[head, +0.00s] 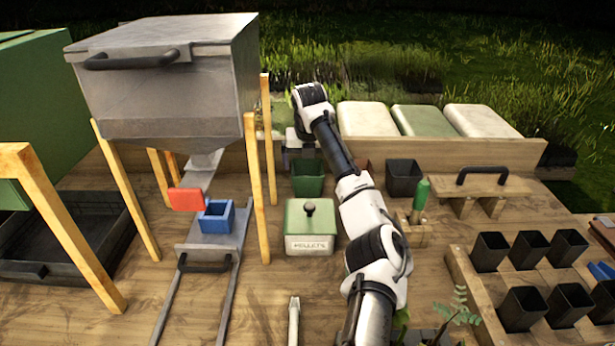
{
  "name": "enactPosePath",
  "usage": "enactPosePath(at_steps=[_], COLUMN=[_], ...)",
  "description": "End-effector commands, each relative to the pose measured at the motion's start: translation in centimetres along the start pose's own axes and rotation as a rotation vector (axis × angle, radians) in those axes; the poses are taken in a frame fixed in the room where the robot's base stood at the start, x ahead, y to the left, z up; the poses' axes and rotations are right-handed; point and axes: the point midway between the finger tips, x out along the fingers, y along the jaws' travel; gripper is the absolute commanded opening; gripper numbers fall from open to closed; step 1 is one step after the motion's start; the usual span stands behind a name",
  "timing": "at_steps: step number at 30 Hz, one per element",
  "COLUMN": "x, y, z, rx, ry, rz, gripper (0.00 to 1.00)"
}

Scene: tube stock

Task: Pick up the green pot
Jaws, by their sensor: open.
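The green pot (307,183) stands on the wooden table near the back, behind the pellets box and left of a black pot. Its upper part is partly hidden by my gripper. My gripper (302,154) is at the pot's rim in the picture, pointing down, with its jaws open. I cannot tell whether the fingers are around the rim or just above or behind it.
A green-lidded pellets box (309,228) stands in front. A black pot (403,178) and a green-handled tool (420,195) are to the right. Wooden posts (252,165) of the metal hopper (165,80) stand left. Pale sacks (367,120) lie behind.

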Motion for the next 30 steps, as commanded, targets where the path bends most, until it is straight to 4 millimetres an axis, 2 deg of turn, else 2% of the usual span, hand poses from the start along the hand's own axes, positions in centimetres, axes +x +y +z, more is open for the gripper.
enactPosePath(at_steps=[12, 20, 30], x=[4.9, 5.3, 5.2], y=[0.3, 0.4, 0.4], z=[-0.3, -0.3, -0.3], rx=[0.001, 0.000, 0.000], ry=[0.001, -0.001, -0.001], rz=[0.000, 0.000, 0.000], gripper=[1.00, 1.00, 0.58])
